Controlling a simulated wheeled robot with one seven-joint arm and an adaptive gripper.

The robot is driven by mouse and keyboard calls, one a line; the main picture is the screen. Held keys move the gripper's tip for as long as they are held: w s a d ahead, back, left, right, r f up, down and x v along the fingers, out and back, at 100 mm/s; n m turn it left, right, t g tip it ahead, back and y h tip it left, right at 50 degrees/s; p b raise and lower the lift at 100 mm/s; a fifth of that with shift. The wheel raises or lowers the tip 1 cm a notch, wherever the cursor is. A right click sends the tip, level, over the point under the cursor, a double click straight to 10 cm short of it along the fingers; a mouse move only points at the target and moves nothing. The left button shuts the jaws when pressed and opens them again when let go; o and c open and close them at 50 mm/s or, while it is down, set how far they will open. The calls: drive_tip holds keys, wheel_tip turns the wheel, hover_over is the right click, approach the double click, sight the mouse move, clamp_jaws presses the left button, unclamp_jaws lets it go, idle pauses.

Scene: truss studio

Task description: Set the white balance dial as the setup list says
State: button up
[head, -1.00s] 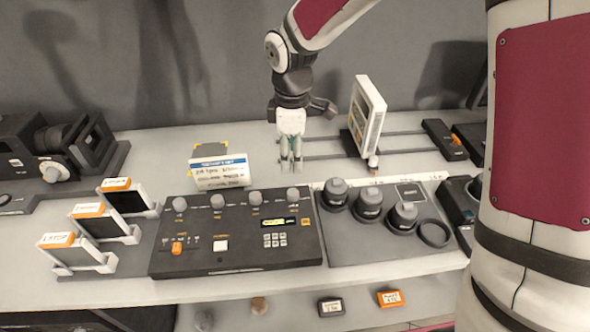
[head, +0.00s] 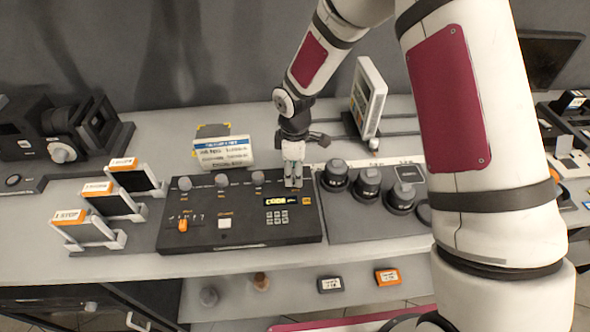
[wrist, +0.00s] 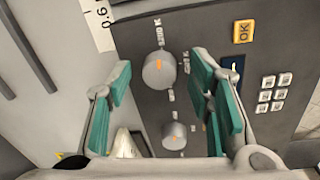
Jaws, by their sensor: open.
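The dark control panel (head: 240,235) lies on the bench with a row of grey dials, a yellow-lit display and a small keypad. Three dials show in the head view, the rightmost of them (head: 258,177); my gripper (head: 293,182) covers the right end of the row. In the wrist view, my open gripper (wrist: 161,78) has its teal fingers on either side of a grey dial (wrist: 159,70) with an orange pointer mark; I cannot tell contact. A second dial (wrist: 174,135) sits nearer the palm. The setup list card (head: 222,152) stands behind the panel; its lines are too small to read.
Orange-labelled filter frames (head: 82,230) stand left of the panel. Several dark round pieces, one of them here (head: 367,182), sit on a tray to the right. A white upright device (head: 368,98) stands behind. A lower shelf (head: 235,298) runs in front.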

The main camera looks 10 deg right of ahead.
drive_tip(key=shift+f, duration=0.25)
clamp_jaws()
